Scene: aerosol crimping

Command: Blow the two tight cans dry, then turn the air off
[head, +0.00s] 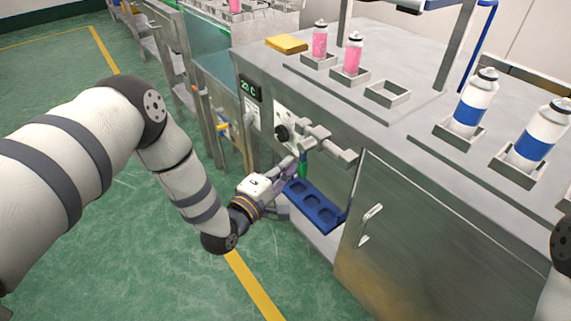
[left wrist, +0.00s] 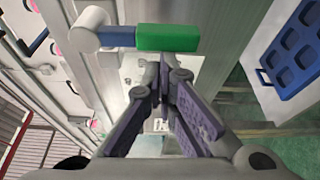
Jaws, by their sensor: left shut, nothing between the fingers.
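Two pink cans (head: 320,42) (head: 352,56) stand upright in square holders at the back of the bench. Two white cans with blue bands (head: 474,104) (head: 538,138) stand upright in holders at the right. Which cans are the tight ones I cannot tell. A green piece (head: 303,163) hangs below the metal fittings on the bench front; in the left wrist view a green block (left wrist: 168,37) joins a blue section and a white end. My left gripper (head: 290,167) is shut and empty close beside it; whether they touch is unclear. My right gripper is out of view.
An empty holder (head: 388,94) sits between the pink and white cans. A yellow cloth or sponge (head: 286,44) lies at the back. A blue tray with recesses (head: 315,207) lies below the bench front. A cabinet door with a handle (head: 370,225) is right of it.

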